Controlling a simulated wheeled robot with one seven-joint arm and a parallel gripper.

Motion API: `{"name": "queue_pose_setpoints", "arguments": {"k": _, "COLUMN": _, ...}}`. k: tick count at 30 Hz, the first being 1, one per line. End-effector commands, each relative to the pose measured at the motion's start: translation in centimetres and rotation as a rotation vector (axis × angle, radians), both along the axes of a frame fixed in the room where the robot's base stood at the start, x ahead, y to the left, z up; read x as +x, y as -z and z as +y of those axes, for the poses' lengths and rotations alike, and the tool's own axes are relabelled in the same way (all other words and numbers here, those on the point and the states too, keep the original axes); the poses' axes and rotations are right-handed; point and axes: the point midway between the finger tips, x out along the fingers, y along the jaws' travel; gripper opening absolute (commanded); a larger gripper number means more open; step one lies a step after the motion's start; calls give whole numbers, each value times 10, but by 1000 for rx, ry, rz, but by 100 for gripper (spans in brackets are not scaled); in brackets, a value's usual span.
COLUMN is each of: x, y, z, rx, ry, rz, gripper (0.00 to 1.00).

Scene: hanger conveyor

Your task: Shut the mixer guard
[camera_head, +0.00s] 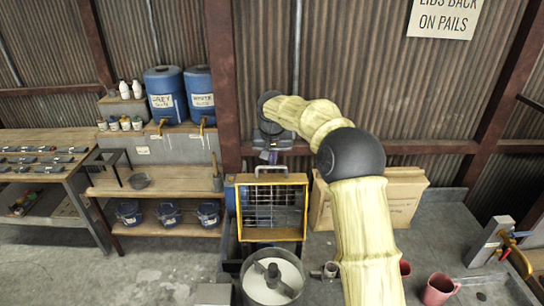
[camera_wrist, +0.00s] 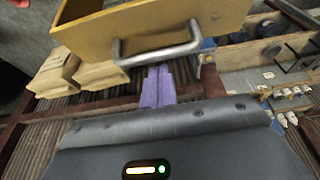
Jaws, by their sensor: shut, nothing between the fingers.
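The mixer guard (camera_head: 242,210) is a yellow frame with wire mesh, standing raised and upright behind the mixer bowl (camera_head: 246,282). The bowl is grey, open on top, with white stuff and a paddle inside. A metal handle (camera_head: 271,166) sits on the guard's upper edge; it shows large in the wrist view (camera_wrist: 158,52), where the guard (camera_wrist: 215,15) fills the top. My gripper (camera_head: 268,157) has purple fingers, shut and empty, just beyond the handle. In the wrist view the fingertips (camera_wrist: 158,70) end close to the handle bar; I cannot tell whether they touch it.
A wooden shelf (camera_head: 160,182) with blue pails is at left. The corrugated wall (camera_head: 340,60) is close behind my gripper.

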Motion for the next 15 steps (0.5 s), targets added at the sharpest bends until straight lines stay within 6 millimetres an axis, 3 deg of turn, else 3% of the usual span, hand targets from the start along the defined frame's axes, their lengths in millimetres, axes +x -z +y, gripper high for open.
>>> {"name": "queue_pose_setpoints", "arguments": {"k": 15, "x": -6, "y": 0, "z": 0, "rx": 1, "ry": 0, "rz": -1, "gripper": 0}}
